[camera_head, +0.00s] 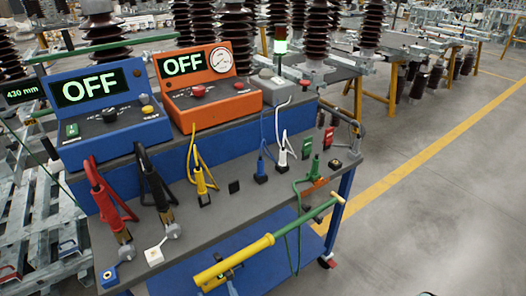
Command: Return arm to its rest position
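Neither of my arms nor my grippers can be made out in the head view. A small dark shape at the bottom edge, right of the middle, is too cut off to identify. The grey workbench cart (222,214) stands in front of me. On it are a blue control box (107,132) and an orange control box (215,101), both with displays reading OFF. A yellow cylinder (235,262) with a green-ended rod lies slanted at the cart's front edge.
Red clamp (108,206), black clamp (157,190) and several coloured plugs stand on the cart top. Insulators on metal frames fill the background. Open grey floor with a yellow line (420,155) lies to the right.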

